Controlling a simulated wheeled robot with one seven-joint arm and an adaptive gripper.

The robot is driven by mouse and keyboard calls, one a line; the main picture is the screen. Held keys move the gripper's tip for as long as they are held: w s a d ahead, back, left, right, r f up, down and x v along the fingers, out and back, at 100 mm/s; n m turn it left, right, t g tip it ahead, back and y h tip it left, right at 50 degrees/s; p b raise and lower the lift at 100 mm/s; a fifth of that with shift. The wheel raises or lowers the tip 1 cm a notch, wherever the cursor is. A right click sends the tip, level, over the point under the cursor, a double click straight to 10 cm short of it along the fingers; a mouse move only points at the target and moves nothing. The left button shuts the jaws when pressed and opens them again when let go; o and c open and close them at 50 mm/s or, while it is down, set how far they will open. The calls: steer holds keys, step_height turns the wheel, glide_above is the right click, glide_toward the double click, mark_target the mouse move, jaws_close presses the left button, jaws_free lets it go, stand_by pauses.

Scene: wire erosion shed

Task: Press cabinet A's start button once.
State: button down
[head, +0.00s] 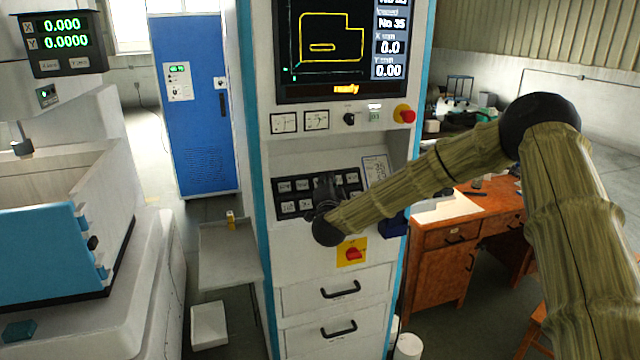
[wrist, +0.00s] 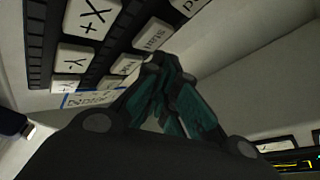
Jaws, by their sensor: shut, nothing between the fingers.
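A tall white and blue control cabinet (head: 330,140) stands in the middle of the head view, with a screen reading "ready". Its sloped keypad (head: 295,185) has two rows of pale keys. My gripper (head: 325,184) is shut and empty, its tips at the keypad and covering some keys. In the wrist view my gripper (wrist: 160,62) has its tips close to a pale key (wrist: 152,36) with small lettering; whether they touch it I cannot tell. An X+ key (wrist: 93,17) and a Y- key (wrist: 72,57) show to the left. I cannot make out a start label.
A red knob (head: 404,114) sticks out above the keypad, and a red switch on a yellow plate (head: 351,252) sits below it. Drawers with black handles are lower down. A wooden desk (head: 450,235) stands right, a blue cabinet (head: 195,110) behind, a small shelf (head: 228,255) left.

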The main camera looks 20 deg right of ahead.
steer(key=shift+w+f+b, duration=0.5)
steer(key=shift+w+b, duration=0.15)
steer(key=shift+b, duration=0.25)
stand_by(0.8)
steer(key=shift+s+r, duration=0.15)
stand_by(0.4)
steer(key=shift+s+r, duration=0.35)
steer(key=shift+s, duration=0.15)
steer(key=shift+s+r+p, duration=0.2)
steer(key=shift+s+r, duration=0.55)
steer(key=shift+s, duration=0.3)
steer(key=shift+s+r+p, duration=0.2)
steer(key=shift+s+r, duration=0.55)
steer(key=shift+s, duration=0.25)
